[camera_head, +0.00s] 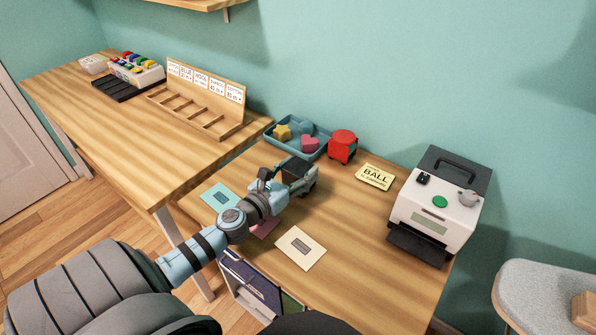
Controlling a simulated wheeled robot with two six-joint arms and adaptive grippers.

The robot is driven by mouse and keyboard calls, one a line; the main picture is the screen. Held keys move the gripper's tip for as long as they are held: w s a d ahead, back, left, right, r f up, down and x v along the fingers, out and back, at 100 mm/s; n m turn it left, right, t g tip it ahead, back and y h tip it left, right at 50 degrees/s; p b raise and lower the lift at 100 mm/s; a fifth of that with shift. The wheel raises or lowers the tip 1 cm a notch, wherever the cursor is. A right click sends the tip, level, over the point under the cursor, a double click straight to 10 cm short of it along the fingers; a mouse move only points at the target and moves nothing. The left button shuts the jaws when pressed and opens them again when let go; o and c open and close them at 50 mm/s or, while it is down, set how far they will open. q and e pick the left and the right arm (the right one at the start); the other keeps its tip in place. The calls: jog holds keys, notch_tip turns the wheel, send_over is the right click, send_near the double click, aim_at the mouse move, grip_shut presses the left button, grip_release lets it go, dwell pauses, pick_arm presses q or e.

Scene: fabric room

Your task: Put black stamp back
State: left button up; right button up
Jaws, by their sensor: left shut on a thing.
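My left gripper (282,181) reaches in from the left over the small wooden table and is shut on a dark grey-black block, the black stamp (300,170). The gripper partly hides the stamp, and I cannot tell whether it touches the table. A blue tray (271,144) lies just beyond the gripper, holding a yellow star piece (282,132), a blue piece (306,128) and a pink piece (310,144). A red stamp (342,146) stands at the tray's right end. My right gripper is not in view.
A yellow "BALL" card (375,177) and a white machine (437,207) are to the right. A cream card (300,248) and a teal card (219,196) lie near my arm. A wooden rack (197,115) stands on the left table.

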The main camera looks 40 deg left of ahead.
pick_arm(q)
jog(key=o, duration=1.6)
jog(key=shift+c, duration=0.2)
jog(key=shift+r, duration=0.15)
jog(key=shift+s, duration=0.3)
jog(key=s+b, duration=0.1)
jog(key=s, duration=0.1)
jog(key=s+b, duration=0.1)
jog(key=s, duration=0.1)
jog(key=s+b, duration=0.1)
jog(key=shift+s+f, duration=0.25)
jog(key=shift+s, duration=0.15)
jog(key=s, duration=0.3)
jog(key=s+r+p, duration=0.1)
jog(key=s, duration=0.1)
jog(key=shift+s+d, duration=0.15)
jog(key=shift+s, duration=0.2)
